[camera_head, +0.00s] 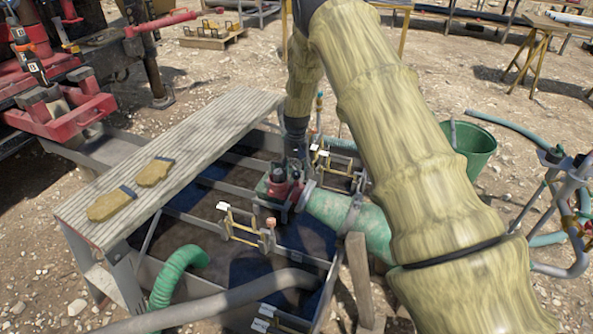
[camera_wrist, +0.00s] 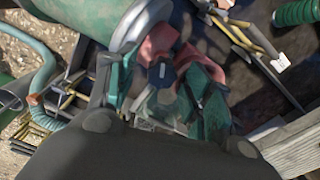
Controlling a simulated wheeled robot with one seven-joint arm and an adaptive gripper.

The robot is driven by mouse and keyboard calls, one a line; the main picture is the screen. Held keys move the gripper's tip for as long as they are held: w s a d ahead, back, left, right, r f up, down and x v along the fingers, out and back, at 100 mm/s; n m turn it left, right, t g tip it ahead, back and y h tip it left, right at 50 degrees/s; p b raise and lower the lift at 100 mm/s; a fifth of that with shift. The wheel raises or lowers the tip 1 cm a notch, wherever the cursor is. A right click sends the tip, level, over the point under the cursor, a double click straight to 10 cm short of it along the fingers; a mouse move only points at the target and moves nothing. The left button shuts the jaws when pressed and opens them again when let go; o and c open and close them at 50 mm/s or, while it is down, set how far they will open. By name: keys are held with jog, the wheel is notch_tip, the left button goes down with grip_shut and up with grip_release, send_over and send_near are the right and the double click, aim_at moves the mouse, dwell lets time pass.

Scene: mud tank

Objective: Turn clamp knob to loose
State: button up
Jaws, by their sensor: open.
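A red fitting (camera_head: 283,190) with a dark faceted knob sits at the end of the green pipe in the tank, low in the middle of the head view. In the wrist view the knob (camera_wrist: 161,75) shows between red parts (camera_wrist: 158,43). My gripper (camera_wrist: 162,92) is open, with one finger on each side of the knob. In the head view my gripper (camera_head: 281,178) points down over the fitting, and its fingers blend with the green and red parts. I cannot tell whether the fingers touch the knob.
A ribbed walkway (camera_head: 180,155) with gloves (camera_head: 110,203) runs along the tank's left. A green pipe (camera_head: 345,218) lies close right of the fitting. Brass-coloured brackets (camera_head: 242,225), metal bars and a green hose (camera_head: 178,272) are nearby. A green bucket (camera_head: 470,145) stands at right.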

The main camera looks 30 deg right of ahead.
aim_at(297, 172)
notch_tip(297, 172, up, 12)
dwell(0.6)
dwell(0.5)
